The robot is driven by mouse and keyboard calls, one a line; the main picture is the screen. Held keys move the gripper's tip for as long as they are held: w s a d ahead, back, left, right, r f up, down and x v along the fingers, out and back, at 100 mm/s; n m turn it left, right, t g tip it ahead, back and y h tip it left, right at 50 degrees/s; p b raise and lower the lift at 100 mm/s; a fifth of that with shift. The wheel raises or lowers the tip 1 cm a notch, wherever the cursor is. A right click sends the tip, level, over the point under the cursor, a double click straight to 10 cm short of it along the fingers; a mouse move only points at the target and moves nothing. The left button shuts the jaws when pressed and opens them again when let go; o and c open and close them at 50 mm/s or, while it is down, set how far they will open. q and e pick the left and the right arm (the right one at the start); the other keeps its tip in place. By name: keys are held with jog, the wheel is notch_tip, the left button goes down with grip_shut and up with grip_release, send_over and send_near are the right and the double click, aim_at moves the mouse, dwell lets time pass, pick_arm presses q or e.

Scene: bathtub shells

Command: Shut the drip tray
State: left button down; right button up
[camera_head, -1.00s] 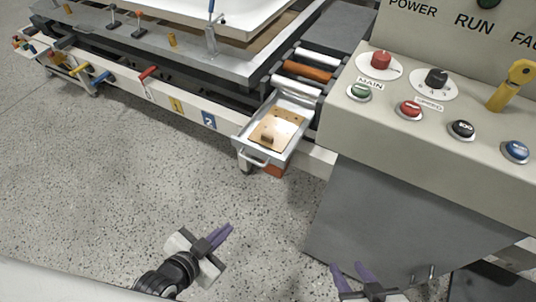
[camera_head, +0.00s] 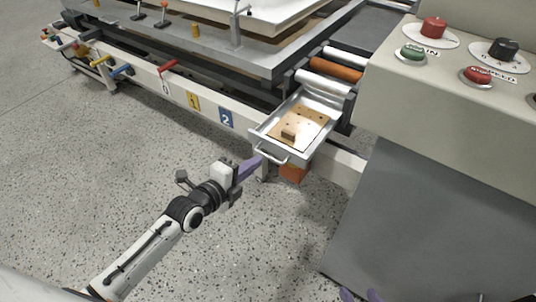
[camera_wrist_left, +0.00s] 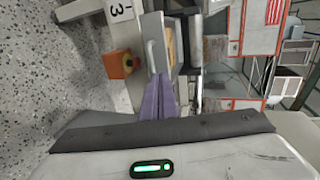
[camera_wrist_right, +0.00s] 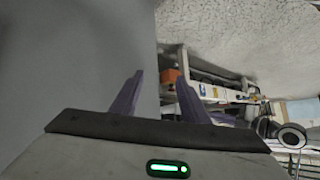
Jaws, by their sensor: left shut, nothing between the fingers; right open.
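The drip tray (camera_head: 263,133) is a grey metal drawer standing out from the machine frame below the rollers. A tan board with a small block (camera_head: 289,134) lies in it. Its front carries a bar handle (camera_head: 272,157). My left gripper (camera_head: 259,162) is shut and empty, its purple fingertips close to the handle's left end; I cannot tell whether they touch. The left wrist view shows the tray front (camera_wrist_left: 153,40) just beyond the fingertips (camera_wrist_left: 161,78). My right gripper (camera_wrist_right: 150,92) is open and empty beside a grey cabinet side; its tips barely show in the head view (camera_head: 360,296).
The control console (camera_head: 455,115) with knobs and buttons stands right of the tray. Several coloured levers (camera_head: 168,67) stick out along the white frame on the left. The speckled floor in front is clear.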

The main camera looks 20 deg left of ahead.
aim_at(275, 145)
pick_arm(q)
jog(key=x, duration=0.2)
jog(key=b+x, duration=0.1)
jog(key=x, duration=0.3)
jog(key=shift+w+r+b, duration=0.15)
jog(key=shift+r+b, duration=0.1)
jog(key=shift+b, duration=0.1)
jog(key=shift+w+d+r, duration=0.1)
jog(key=shift+w+d, duration=0.15)
jog(key=shift+w, duration=0.3)
